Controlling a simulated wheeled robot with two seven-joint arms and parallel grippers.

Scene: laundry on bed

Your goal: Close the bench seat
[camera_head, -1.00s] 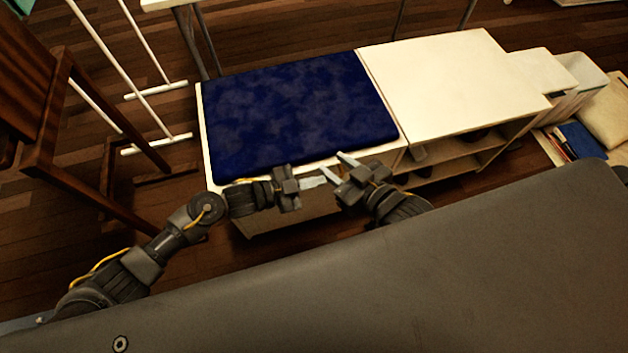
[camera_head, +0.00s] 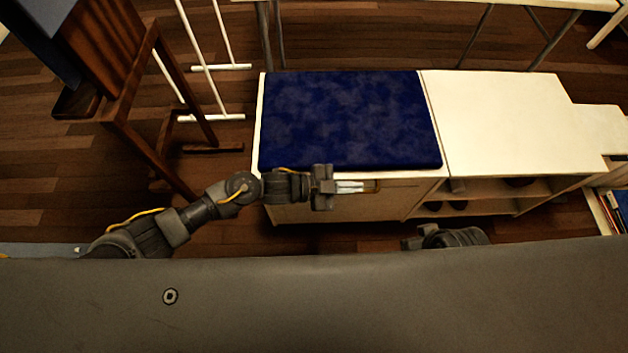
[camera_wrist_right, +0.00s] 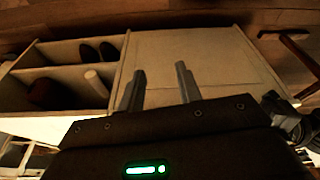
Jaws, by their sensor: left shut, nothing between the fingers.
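The bench seat is a dark blue padded cushion (camera_head: 345,120) on the left part of a pale low bench (camera_head: 405,200). The seat appears to lie flat, with no clear gap under it. My left gripper (camera_head: 362,187) is shut and empty, pointing right just in front of the seat's front edge; I cannot tell whether it touches the bench. My right gripper (camera_head: 425,238) is low in front of the bench, its lower part hidden by my own body. In the right wrist view its fingers (camera_wrist_right: 160,85) are apart and empty, facing the bench's front panel (camera_wrist_right: 205,55).
A white cabinet top (camera_head: 505,115) with open shelves (camera_head: 490,195) below adjoins the seat on the right. A dark wooden chair (camera_head: 150,110) and a white rack (camera_head: 205,70) stand at the left. Bare wooden floor shows between the chair and bench.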

